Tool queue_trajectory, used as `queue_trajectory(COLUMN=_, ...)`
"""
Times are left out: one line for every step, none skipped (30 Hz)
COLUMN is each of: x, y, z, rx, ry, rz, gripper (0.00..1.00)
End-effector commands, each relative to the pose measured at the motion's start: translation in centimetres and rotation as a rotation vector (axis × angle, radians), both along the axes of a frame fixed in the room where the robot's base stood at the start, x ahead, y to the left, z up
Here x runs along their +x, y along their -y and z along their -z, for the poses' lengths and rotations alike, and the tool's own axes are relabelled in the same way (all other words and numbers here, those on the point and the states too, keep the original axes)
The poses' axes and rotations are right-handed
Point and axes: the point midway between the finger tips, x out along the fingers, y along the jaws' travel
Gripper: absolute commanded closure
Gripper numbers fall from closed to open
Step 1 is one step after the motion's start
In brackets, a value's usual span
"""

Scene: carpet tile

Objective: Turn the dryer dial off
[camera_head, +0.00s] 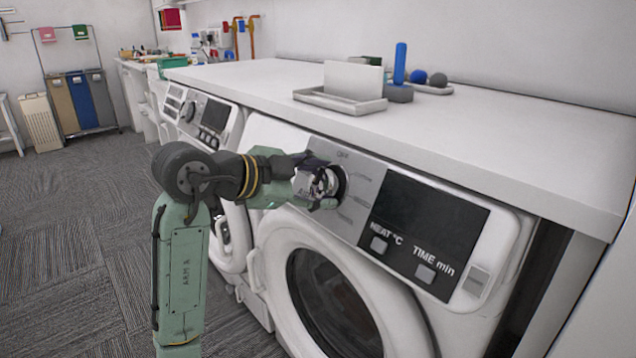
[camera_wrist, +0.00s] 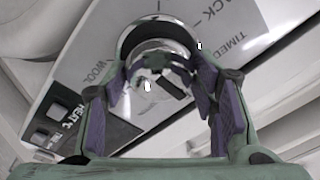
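The dryer dial (camera_head: 329,182) is a round silver knob with a dark ring on the control panel (camera_head: 352,200) of the right-hand white machine (camera_head: 262,136). My gripper (camera_head: 320,184) reaches it from the left, one finger above and one below. In the wrist view, the dial (camera_wrist: 158,50) lies between the two purple-padded fingers of my gripper (camera_wrist: 158,72), which appear shut on its sides. The fingers and their reflections partly hide the dial. The panel lettering around it is only partly readable, and I cannot tell the dial's setting.
A white countertop (camera_head: 470,125) overhangs the machine just above the panel. It bears a tray (camera_head: 335,101) and a blue cylinder (camera_head: 400,63). A dark display (camera_head: 428,222) is right of the dial, and the round door (camera_head: 335,300) is below. Another machine (camera_head: 205,112) stands left. Carpet floor (camera_head: 70,230) is clear at left.

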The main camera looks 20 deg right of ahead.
Motion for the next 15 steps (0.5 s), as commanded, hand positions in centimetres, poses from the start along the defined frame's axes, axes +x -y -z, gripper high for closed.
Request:
queue_trajectory(x=0.0, y=-0.01, z=-0.01, rx=0.0, ry=0.0, rz=0.0, gripper=0.42)
queue_trajectory(x=0.0, y=-0.01, z=-0.01, rx=0.0, ry=0.0, rz=0.0, gripper=0.4)
queue_trajectory(x=0.0, y=-0.01, z=0.0, rx=0.0, ry=0.0, rz=0.0, gripper=0.37)
queue_trajectory(x=0.0, y=-0.01, z=0.0, rx=0.0, ry=0.0, rz=0.0, gripper=0.35)
queue_trajectory(x=0.0, y=-0.01, z=0.0, rx=0.0, ry=0.0, rz=0.0, gripper=0.33)
queue_trajectory(x=-0.01, y=0.0, z=-0.01, rx=0.0, ry=0.0, rz=0.0, gripper=0.3)
queue_trajectory(x=-0.01, y=0.0, z=-0.01, rx=0.0, ry=0.0, rz=0.0, gripper=0.29)
queue_trajectory(x=-0.01, y=0.0, z=-0.01, rx=0.0, ry=0.0, rz=0.0, gripper=0.29)
queue_trajectory(x=0.0, y=0.0, z=0.0, rx=0.0, ry=0.0, rz=0.0, gripper=0.29)
queue_trajectory(x=-0.01, y=0.0, z=0.0, rx=0.0, ry=0.0, rz=0.0, gripper=0.29)
queue_trajectory(x=-0.01, y=0.0, z=0.01, rx=0.0, ry=0.0, rz=0.0, gripper=0.29)
queue_trajectory(x=-0.01, y=0.0, z=0.01, rx=0.0, ry=0.0, rz=0.0, gripper=0.29)
queue_trajectory(x=-0.01, y=0.0, z=0.01, rx=0.0, ry=-0.001, rz=0.0, gripper=0.29)
queue_trajectory(x=-0.01, y=0.0, z=0.01, rx=0.0, ry=-0.001, rz=0.0, gripper=0.29)
queue_trajectory(x=-0.01, y=-0.03, z=-0.01, rx=0.0, ry=-0.001, rz=0.0, gripper=0.29)
